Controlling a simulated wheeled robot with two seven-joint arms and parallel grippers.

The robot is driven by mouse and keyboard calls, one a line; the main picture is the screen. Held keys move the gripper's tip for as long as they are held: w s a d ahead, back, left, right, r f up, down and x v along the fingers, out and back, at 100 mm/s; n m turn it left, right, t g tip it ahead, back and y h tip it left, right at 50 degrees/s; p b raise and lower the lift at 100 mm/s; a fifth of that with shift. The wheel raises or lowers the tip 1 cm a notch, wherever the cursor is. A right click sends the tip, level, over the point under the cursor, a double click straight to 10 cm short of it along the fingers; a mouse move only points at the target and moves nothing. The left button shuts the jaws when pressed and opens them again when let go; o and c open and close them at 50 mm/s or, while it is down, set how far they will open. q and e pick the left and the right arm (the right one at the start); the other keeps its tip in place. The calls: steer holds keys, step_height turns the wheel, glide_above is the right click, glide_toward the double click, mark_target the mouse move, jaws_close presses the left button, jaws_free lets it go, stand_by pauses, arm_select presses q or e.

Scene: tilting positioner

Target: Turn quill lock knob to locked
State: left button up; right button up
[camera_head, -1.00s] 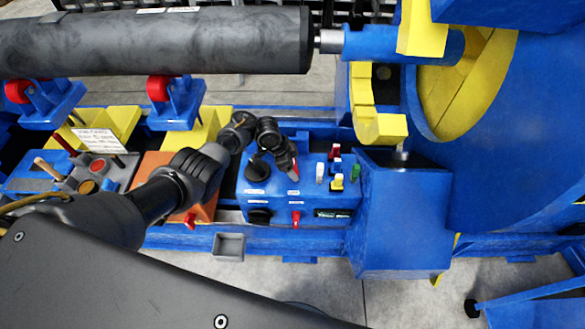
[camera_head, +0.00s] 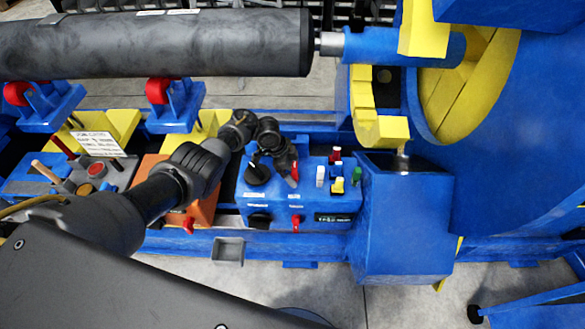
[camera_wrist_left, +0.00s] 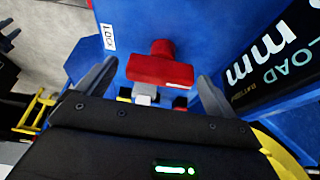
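In the left wrist view a red T-shaped knob (camera_wrist_left: 160,68) stands on a blue panel, with a white label reading LOCK (camera_wrist_left: 108,37) beside it. My left gripper (camera_wrist_left: 155,92) is open, with one dark finger on each side of the knob and gaps showing. In the head view my left gripper (camera_head: 287,165) reaches down over the blue control box (camera_head: 270,203), with a bit of red at its fingertips. Another view of red, a small red handle (camera_head: 296,219), is on the box's front. My right gripper is not in view.
White, yellow, red and green switches (camera_head: 338,185) stand just right of the gripper. A dark display (camera_wrist_left: 270,70) lies right of the knob. A grey roller (camera_head: 160,43) spans the back; a large blue-and-yellow positioner (camera_head: 510,130) fills the right.

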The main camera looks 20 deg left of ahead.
arm_select(q)
steer(key=shift+r, duration=0.25)
steer(key=p+v, duration=0.3)
steer(key=v, duration=0.7)
steer(key=shift+a, duration=0.2)
